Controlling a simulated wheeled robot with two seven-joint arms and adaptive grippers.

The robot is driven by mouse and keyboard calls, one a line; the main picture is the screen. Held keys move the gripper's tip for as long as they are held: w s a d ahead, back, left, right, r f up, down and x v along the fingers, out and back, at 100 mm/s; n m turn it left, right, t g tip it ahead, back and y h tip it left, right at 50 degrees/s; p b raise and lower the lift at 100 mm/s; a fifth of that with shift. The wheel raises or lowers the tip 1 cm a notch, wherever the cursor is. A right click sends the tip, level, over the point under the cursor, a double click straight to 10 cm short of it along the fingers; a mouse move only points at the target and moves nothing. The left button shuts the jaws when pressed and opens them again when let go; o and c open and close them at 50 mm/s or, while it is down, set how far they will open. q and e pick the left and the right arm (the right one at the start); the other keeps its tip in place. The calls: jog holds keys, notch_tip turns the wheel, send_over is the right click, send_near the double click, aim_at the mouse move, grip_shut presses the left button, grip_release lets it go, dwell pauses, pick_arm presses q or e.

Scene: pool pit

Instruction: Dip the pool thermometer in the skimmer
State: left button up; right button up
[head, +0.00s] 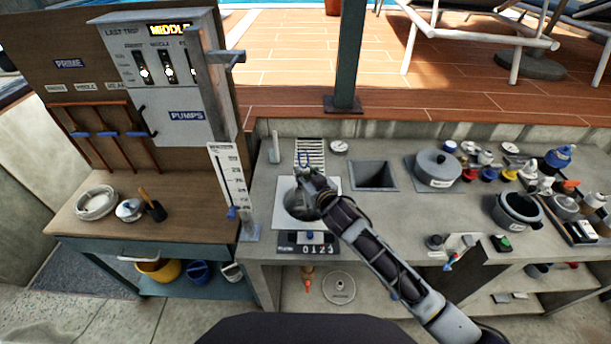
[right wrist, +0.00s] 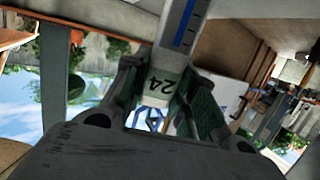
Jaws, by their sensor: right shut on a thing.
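My right gripper (head: 308,192) is over the white square plate with a round opening, which looks like the skimmer (head: 334,184), on the grey counter. In the right wrist view its two fingers (right wrist: 166,100) are shut on the pool thermometer (right wrist: 160,84), a pale body marked "24" with a blue stripe on its upper part. In the head view the gripper and forearm hide most of the thermometer and part of the opening. I cannot tell whether its tip is in the water. My left gripper is not in view.
A slatted grate (head: 310,150) and a small round dial (head: 339,147) lie behind the skimmer. A square basin (head: 374,175) is to its right, then a lidded grey pot (head: 437,166) and crowded small items. A number display (head: 307,248) sits in front. The pump panel (head: 165,75) stands left.

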aim_at(305, 169)
jog(key=shift+r+p, duration=1.85)
jog(key=shift+r, duration=0.3)
